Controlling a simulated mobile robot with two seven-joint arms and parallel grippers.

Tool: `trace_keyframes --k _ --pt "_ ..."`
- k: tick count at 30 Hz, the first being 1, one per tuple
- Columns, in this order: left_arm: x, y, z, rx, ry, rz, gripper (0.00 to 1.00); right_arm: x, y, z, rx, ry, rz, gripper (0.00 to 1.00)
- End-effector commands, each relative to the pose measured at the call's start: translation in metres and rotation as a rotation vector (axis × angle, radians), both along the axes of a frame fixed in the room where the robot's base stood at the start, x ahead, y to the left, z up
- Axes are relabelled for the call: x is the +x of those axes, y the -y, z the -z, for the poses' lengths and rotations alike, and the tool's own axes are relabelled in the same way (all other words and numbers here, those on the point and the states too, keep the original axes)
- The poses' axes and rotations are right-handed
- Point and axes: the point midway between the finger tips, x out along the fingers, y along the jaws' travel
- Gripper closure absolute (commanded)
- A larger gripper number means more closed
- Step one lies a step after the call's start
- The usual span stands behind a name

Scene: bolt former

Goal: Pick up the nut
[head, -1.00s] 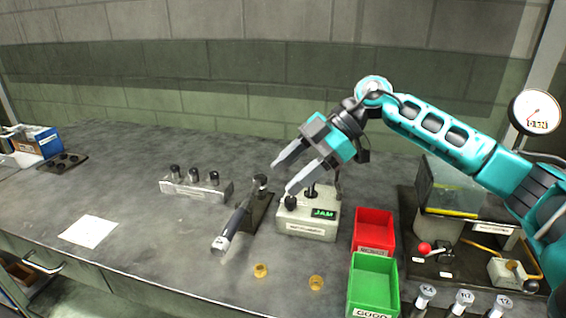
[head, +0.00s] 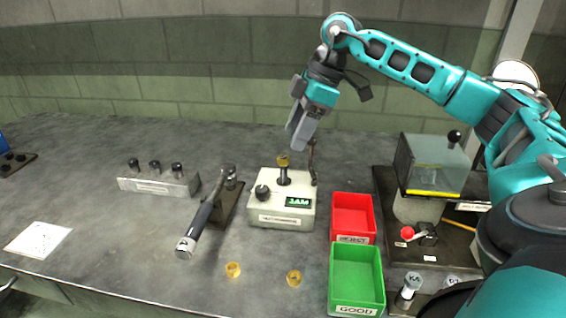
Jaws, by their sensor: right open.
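A brass nut (head: 233,269) lies flat on the grey bench near its front edge. A third brass-coloured nut (head: 283,160) sits on top of the post of a pale box (head: 283,205) whose display reads JAM. My right gripper (head: 297,137) hangs above and behind that box, fingers pointing down. It is open and looks empty; its fingers overlap in this view. It is apart from the nuts on the bench. My left gripper is not in view.
A red bin (head: 353,198) and a green bin (head: 344,306) stand right of the box. A torque wrench (head: 205,215) rests on a stand to its left. A rack with black-topped plugs (head: 158,186) stands farther left. A machine (head: 435,165) is at right. The front middle bench is mostly clear.

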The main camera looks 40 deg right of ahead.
Motion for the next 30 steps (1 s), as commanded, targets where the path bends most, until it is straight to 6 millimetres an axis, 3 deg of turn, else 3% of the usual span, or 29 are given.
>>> trace_keyframes --k 12,20,30 --pt "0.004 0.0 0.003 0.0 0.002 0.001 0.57 0.016 -0.014 0.047 0.001 -0.001 -0.003 0.45" --pt "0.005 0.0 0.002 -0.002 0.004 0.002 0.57 0.016 -0.015 0.049 0.001 0.0 -0.001 0.45" --pt "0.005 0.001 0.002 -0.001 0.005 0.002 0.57 0.016 -0.014 0.049 0.001 0.0 -0.001 0.75"
